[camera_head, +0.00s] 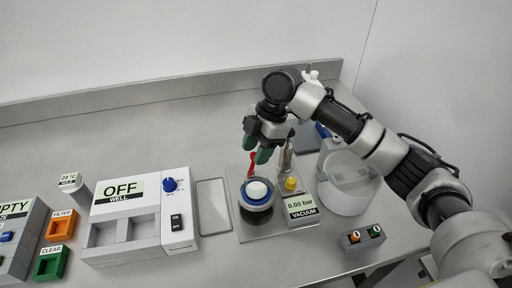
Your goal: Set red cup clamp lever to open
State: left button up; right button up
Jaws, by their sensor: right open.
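The red clamp lever (252,165) stands at the back of a dark round cup (256,212) with a blue rim and a white top. The cup sits on a grey base plate (228,188). My right gripper (257,145) reaches in from the right and points down, its green-tipped fingers open just above the lever's upper end. I cannot tell whether a finger touches the lever. The gripper hides part of the area behind the lever. My left gripper is not in view.
A yellow knob (291,184) and a vacuum display (301,207) reading 0.00 bar stand right of the cup. A clear round vessel (347,190) is farther right. The heater unit (140,218) marked OFF is left. The rear left bench is clear.

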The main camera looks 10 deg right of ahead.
jog(key=shift+f, duration=0.15)
grip_shut()
jog(key=shift+p, duration=0.5)
jog(key=shift+s+d+m+t+h+p, duration=0.25)
jog(key=shift+s+m+t+p, duration=0.45)
jog(key=shift+m+p, duration=2)
jog(key=shift+s+d+m+t+h+p, duration=0.3)
jog(key=shift+m+t+p, duration=1)
jog(key=shift+p, duration=2.45)
jog(key=shift+s+d+m+t+h+p, duration=0.15)
jog(key=shift+s+m+t+p, duration=0.4)
jog(key=shift+m+p, duration=2.3)
jog(key=shift+s+n+p, duration=0.1)
jog(key=shift+n+p, duration=0.25)
jog(key=shift+p, duration=0.05)
